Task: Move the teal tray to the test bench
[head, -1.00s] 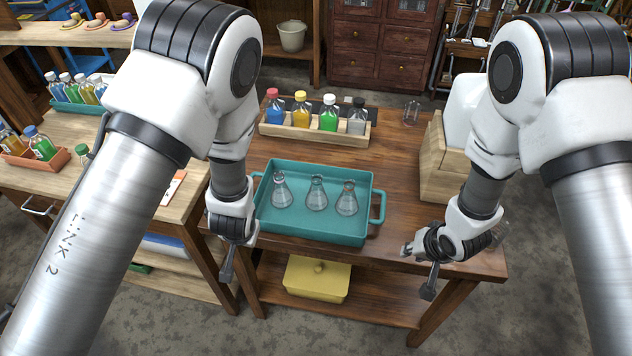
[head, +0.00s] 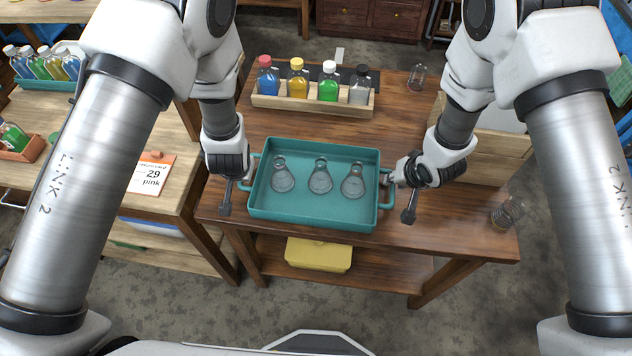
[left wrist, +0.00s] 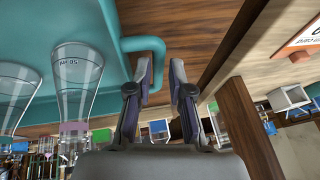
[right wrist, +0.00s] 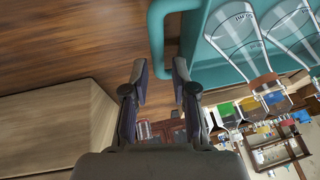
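The teal tray (head: 312,219) lies flat on the dark wooden table, with three clear conical flasks (head: 320,178) standing in it. My left gripper (head: 244,184) is beside the tray's left handle. In the left wrist view its fingers (left wrist: 161,80) are apart and empty, with the teal handle (left wrist: 157,46) just beyond the tips. My right gripper (head: 392,180) is at the right handle (head: 387,201). In the right wrist view its fingers (right wrist: 160,75) are also apart, with the handle (right wrist: 156,38) just beyond them. Contact with either handle cannot be told.
A wooden rack (head: 313,105) of several coloured bottles stands behind the tray. A wooden box (head: 485,150) and a glass vessel (head: 507,213) are at the right. A lighter bench (head: 90,160) at the left bears a "29 pink" card (head: 152,174). A yellow box (head: 319,254) is on the lower shelf.

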